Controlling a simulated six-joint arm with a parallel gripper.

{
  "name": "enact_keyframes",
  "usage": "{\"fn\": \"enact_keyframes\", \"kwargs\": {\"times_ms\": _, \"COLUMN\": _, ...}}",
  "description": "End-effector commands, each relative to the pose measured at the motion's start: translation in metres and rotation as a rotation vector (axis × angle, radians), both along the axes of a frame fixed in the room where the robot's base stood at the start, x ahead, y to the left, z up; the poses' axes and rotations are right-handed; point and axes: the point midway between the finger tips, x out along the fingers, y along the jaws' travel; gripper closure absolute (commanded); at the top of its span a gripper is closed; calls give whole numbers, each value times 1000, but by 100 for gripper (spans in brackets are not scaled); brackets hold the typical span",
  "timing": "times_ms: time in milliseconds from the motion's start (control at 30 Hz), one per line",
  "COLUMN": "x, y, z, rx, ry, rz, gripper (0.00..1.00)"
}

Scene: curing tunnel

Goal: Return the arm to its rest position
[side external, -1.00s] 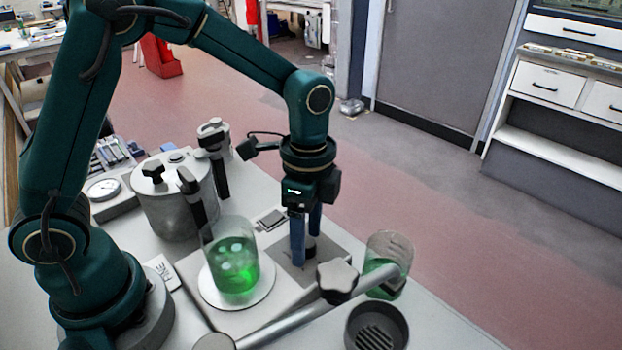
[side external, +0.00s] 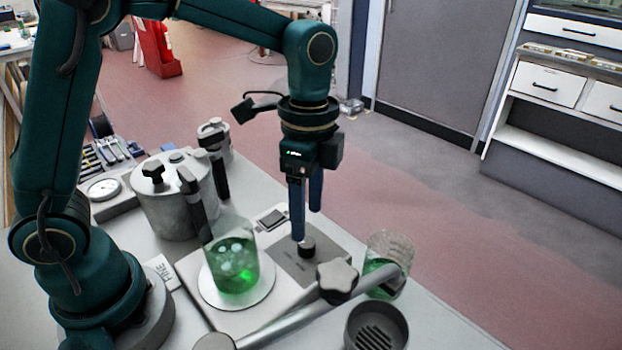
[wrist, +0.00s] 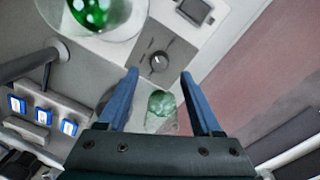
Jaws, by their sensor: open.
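My gripper (side external: 306,212) hangs from my arm with its blue fingers pointing down, above the stirrer plate (side external: 300,264) and its dark knob (side external: 306,247). In the wrist view my gripper (wrist: 160,82) has its two fingers apart with nothing held between them. The knob (wrist: 158,62) shows beyond the fingertips. A beaker of green liquid (side external: 233,262) stands on the round white top of the plate, left of my gripper.
A second glass with green liquid (side external: 386,264) stands right of the plate, behind a clamp rod with a star knob (side external: 337,276). A dark round cup (side external: 376,326) is at the front. A grey metal pot (side external: 172,200) stands left. The air above is clear.

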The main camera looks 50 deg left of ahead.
Motion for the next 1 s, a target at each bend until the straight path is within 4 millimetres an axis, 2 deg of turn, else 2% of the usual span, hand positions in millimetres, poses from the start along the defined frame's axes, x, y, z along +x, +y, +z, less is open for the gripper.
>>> {"fn": "enact_keyframes", "kwargs": {"times_ms": 67, "x": 2, "y": 2, "z": 5, "rx": -4, "ry": -20, "rz": 8, "gripper": 34}}
{"fn": "enact_keyframes", "kwargs": {"times_ms": 233, "x": -2, "y": 12, "z": 38, "rx": -21, "ry": -118, "rz": 42, "gripper": 34}}
{"fn": "enact_keyframes", "kwargs": {"times_ms": 400, "x": -25, "y": 29, "z": 69, "rx": -40, "ry": -240, "rz": 182, "gripper": 34}}
{"fn": "enact_keyframes", "kwargs": {"times_ms": 533, "x": -47, "y": 41, "z": 82, "rx": -63, "ry": -326, "rz": 337, "gripper": 34}}
{"fn": "enact_keyframes", "kwargs": {"times_ms": 767, "x": -87, "y": 56, "z": 81, "rx": -132, "ry": -452, "rz": 667, "gripper": 34}}
{"fn": "enact_keyframes", "kwargs": {"times_ms": 1000, "x": -111, "y": 62, "z": 57, "rx": -209, "ry": -479, "rz": 990, "gripper": 34}}
